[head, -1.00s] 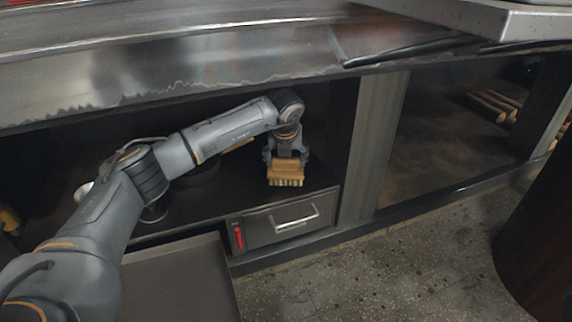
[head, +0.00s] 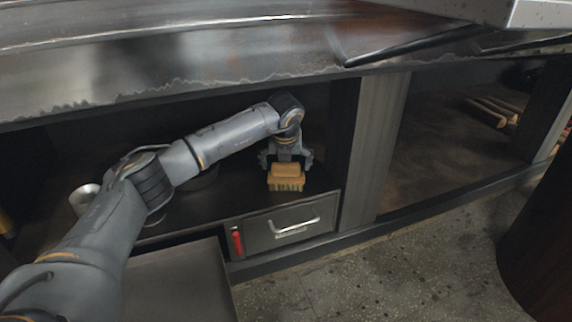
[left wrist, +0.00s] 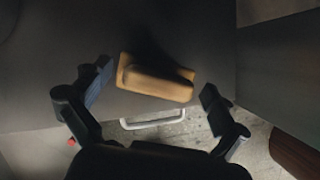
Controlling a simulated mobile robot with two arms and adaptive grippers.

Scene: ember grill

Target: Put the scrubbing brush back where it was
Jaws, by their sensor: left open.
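In the left wrist view the brush (left wrist: 155,78) lies between the spread fingers (left wrist: 158,92), with a gap at each side. My right gripper is not in view.
A closed drawer with a pale handle (head: 297,228) and a red item (head: 237,241) is below the shelf. A grey post (head: 377,150) stands to the right. The steel counter edge (head: 200,75) hangs above my arm.

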